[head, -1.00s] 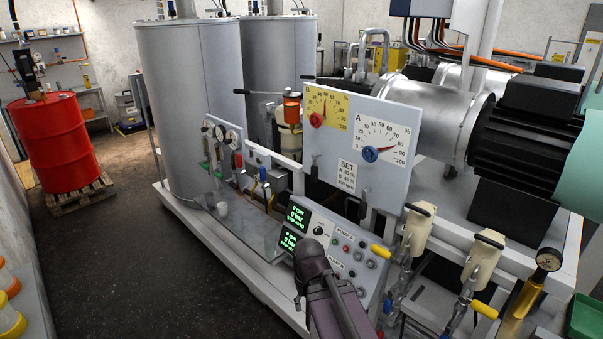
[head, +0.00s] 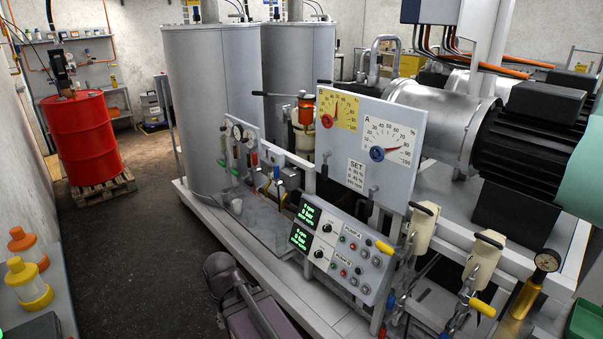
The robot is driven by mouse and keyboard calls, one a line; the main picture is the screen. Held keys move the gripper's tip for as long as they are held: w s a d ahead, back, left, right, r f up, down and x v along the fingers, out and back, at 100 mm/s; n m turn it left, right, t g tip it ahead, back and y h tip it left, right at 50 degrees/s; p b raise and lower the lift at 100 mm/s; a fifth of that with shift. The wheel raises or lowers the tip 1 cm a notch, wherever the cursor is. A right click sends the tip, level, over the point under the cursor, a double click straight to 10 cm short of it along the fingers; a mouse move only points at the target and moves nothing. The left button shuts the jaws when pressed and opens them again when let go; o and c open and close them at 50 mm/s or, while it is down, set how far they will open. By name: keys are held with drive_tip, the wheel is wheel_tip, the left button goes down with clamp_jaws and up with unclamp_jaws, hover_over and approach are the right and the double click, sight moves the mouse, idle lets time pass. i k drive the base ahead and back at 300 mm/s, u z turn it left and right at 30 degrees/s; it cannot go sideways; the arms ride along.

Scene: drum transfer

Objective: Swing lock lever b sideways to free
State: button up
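The dial panel (head: 345,190) stands above the control box. It carries a yellow dial (head: 338,105) with a red knob (head: 327,121) and a white dial marked A (head: 392,138) with a blue knob (head: 377,154). A small dark lever (head: 325,162) hangs at the panel's lower left edge and another (head: 373,193) at its lower right. I cannot read which is lock lever b, nor tell whether either is swung aside. Part of my arm shows at the bottom, left of the control box. My gripper is not visible.
The control box (head: 343,250) with green displays projects below the panel. Two large grey tanks (head: 212,110) stand behind left, and a motor (head: 540,125) at right. Yellow-handled valves (head: 481,307) stick out at lower right. A red drum (head: 85,140) stands across open floor (head: 145,240).

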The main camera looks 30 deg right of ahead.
sight(325, 168)
drive_tip(key=u, duration=0.5)
drive_tip(key=k, duration=0.6)
drive_tip(key=z, duration=1.35)
drive_tip(key=i, duration=1)
drive_tip(key=z, duration=0.05)
